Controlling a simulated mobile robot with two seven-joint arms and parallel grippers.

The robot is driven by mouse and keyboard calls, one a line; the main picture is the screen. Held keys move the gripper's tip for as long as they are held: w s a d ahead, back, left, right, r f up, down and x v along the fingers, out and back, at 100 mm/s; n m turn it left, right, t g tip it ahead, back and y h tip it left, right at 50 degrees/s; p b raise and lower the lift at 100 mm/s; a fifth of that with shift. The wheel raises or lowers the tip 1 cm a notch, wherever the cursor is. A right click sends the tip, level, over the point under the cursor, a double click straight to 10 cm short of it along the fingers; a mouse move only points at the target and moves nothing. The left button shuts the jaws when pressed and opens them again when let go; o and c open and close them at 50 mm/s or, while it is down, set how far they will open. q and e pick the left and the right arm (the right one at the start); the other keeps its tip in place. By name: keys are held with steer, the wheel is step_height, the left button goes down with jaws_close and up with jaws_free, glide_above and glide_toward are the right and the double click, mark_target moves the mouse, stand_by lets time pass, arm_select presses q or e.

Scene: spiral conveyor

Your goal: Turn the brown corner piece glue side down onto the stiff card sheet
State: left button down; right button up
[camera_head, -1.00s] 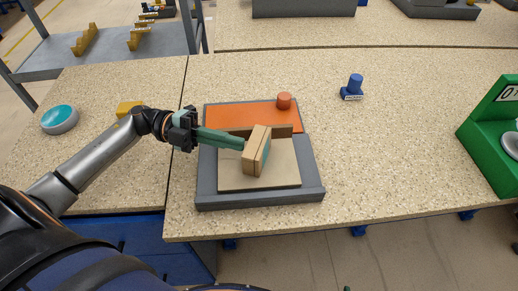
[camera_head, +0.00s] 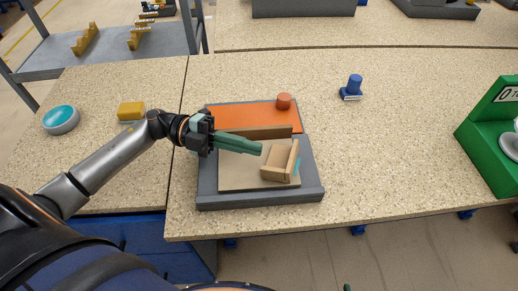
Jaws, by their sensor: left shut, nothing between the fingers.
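The brown corner piece (camera_head: 283,161) rests on the beige card sheet (camera_head: 240,179), near its right part. It looks L-shaped, with one leg standing up on the right. A teal patch (camera_head: 297,167), seemingly the glue, shows low on its right side. I cannot tell whether any glue face lies flat on the sheet. My left gripper (camera_head: 260,148) is shut with nothing in it. Its green fingers reach in from the left above the sheet, with the tips just left of the piece; I cannot tell whether they touch it. My right gripper is out of view.
The sheet lies in a grey tray (camera_head: 262,198) with an orange panel (camera_head: 240,117) and orange knob (camera_head: 284,101) behind. A blue stamp (camera_head: 354,86) stands back right, a green machine (camera_head: 490,130) far right. A yellow block (camera_head: 131,110) and teal button (camera_head: 61,119) sit left.

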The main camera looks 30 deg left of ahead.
arm_select(q)
steer(key=shift+s+a+r+p, duration=0.15)
steer(key=shift+a+r+p, duration=0.2)
steer(key=shift+a+r, duration=0.4)
steer(key=shift+s+a+r+p, duration=0.1)
steer(key=shift+a+r+p, duration=0.3)
steer(key=shift+a, duration=0.55)
steer(key=shift+s+a+r+p, duration=0.15)
steer(key=shift+a+r+p, duration=0.2)
steer(key=shift+a+r, duration=0.5)
steer(key=shift+a, duration=0.45)
steer(key=shift+s, duration=0.1)
